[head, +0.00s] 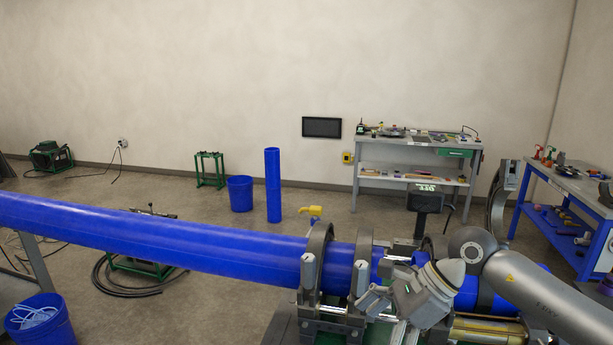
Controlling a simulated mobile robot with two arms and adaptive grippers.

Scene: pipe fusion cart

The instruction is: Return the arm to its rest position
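My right arm comes in from the right edge, and its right gripper (372,300) is low over the pipe fusion machine (335,326). Its fingers lie close to the grey clamps and I cannot tell whether they are open or shut, or touching anything. A long blue pipe (160,232) runs from the left edge into the clamp rings (318,255). A shorter blue pipe section (493,298) shows on the machine's right side, partly hidden behind my arm. My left gripper is not in view.
A black display (426,199) stands behind the machine. A blue bucket (42,321) is at the lower left. A blue tool table (570,213) is at the right and a grey workbench (410,163) at the back. Floor beyond the pipe is partly clear, with cables at the left.

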